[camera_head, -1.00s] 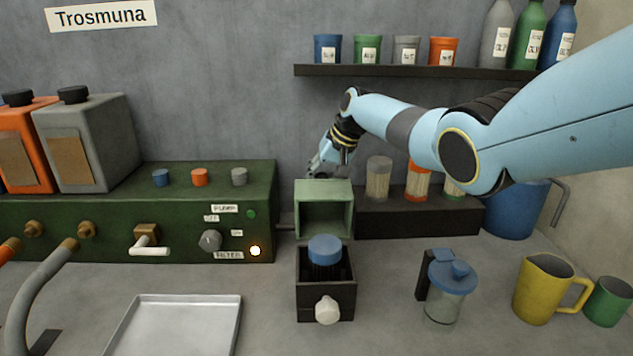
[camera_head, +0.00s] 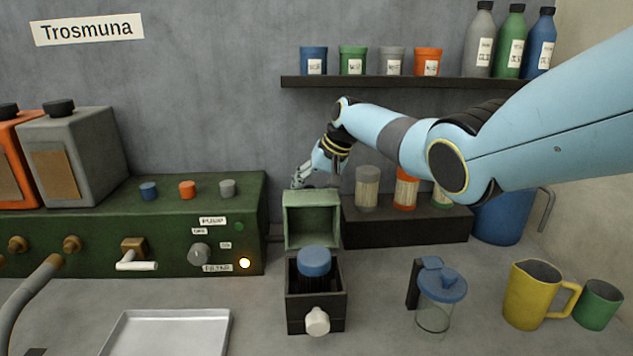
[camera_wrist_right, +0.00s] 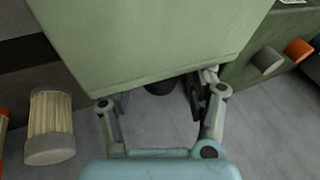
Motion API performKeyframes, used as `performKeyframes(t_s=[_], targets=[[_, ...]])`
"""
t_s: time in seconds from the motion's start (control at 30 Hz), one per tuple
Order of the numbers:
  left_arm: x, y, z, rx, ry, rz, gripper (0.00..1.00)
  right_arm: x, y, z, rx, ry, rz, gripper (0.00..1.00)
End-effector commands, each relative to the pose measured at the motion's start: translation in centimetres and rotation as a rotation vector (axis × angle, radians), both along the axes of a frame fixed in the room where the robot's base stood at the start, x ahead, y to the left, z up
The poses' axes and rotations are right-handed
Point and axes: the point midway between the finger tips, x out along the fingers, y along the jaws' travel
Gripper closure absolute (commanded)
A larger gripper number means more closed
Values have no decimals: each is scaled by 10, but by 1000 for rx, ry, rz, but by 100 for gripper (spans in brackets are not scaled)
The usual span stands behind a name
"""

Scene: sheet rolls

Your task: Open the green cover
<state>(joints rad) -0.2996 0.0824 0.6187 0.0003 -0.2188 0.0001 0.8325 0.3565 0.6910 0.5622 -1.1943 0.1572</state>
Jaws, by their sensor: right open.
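The green cover (camera_head: 312,224) stands upright and swung back behind a black box (camera_head: 298,322) in the head view, its hollow inside facing me. The box is open at the top, and a blue-capped dark cylinder (camera_head: 315,264) sits in it. My right gripper (camera_head: 302,180) is at the back of the cover's top edge, partly hidden by it. In the right wrist view, the cover (camera_wrist_right: 150,40) fills the upper middle, and my right gripper (camera_wrist_right: 162,98) has its fingers apart with nothing held between them. Whether a finger touches the cover is unclear. My left gripper is out of view.
A green control unit (camera_head: 80,235) stands left of the cover, with a metal tray (camera_head: 175,330) in front. A dark stand (camera_head: 405,228) with filter cylinders is right of the cover. A lidded jar (camera_head: 437,300) and yellow jug (camera_head: 533,295) stand farther right.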

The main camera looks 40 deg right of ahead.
Motion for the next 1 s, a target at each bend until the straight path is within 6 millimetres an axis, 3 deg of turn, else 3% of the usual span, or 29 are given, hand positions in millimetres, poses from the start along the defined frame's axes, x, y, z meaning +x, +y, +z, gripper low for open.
performKeyframes(t_s=[0.23,0.6,0.8,1.0], targets=[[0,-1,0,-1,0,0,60,-12,-6,23,-3,-3,1,45],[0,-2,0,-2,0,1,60,-43,-23,91,-5,-4,-3,45],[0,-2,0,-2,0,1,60,-50,-26,105,-3,-3,-3,45],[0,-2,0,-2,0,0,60,-51,-26,106,-2,-2,-4,45]])
